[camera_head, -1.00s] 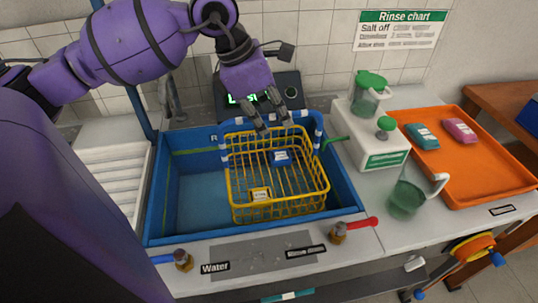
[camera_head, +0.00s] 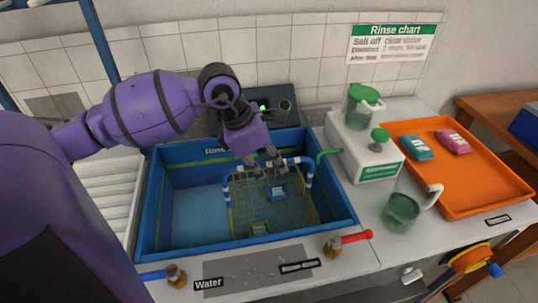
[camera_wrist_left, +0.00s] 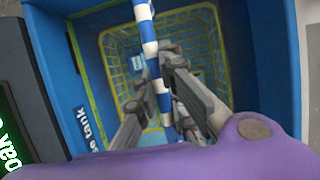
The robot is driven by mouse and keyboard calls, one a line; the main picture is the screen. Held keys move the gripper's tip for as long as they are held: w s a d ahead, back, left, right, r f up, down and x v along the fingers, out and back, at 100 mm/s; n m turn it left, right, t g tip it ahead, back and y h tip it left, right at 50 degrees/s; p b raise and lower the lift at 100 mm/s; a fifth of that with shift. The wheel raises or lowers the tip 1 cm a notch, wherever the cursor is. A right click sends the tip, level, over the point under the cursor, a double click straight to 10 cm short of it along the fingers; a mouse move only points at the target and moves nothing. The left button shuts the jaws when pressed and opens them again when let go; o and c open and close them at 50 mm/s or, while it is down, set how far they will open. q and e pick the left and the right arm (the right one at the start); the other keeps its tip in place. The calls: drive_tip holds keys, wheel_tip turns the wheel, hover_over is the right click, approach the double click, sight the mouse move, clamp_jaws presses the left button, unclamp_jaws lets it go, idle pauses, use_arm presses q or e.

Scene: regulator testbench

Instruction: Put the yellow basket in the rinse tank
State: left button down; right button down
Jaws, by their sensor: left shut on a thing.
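The yellow wire basket (camera_head: 290,213) is down inside the blue rinse tank (camera_head: 146,215), in its right part, and looks bluish there as if under water. Its blue-and-white striped handle (camera_head: 308,180) stands up above it. A blue block (camera_head: 277,193) and a paler block (camera_head: 259,229) are in the basket. My left gripper (camera_head: 266,171) is shut on the striped handle at the tank's back side. The left wrist view shows the handle (camera_wrist_left: 150,45) between the fingers, with the basket (camera_wrist_left: 120,50) below. My right gripper is not in view.
A white dispenser box (camera_head: 372,165), a green-tinted jug (camera_head: 402,211) and an orange tray (camera_head: 480,185) with two packets stand to the right. A red-handled valve (camera_head: 345,242) and a blue-handled valve (camera_head: 172,274) sit along the tank's front edge.

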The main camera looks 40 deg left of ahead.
use_arm(q)
drive_tip(key=shift+w+f, duration=0.1)
drive_tip(key=shift+f, duration=0.15)
drive_tip(key=c, duration=1.8)
unclamp_jaws()
drive_tip(key=shift+f, duration=0.1)
drive_tip(key=p+v, duration=0.1)
drive_tip(key=v, duration=1.1)
drive_tip(key=shift+s, duration=0.2)
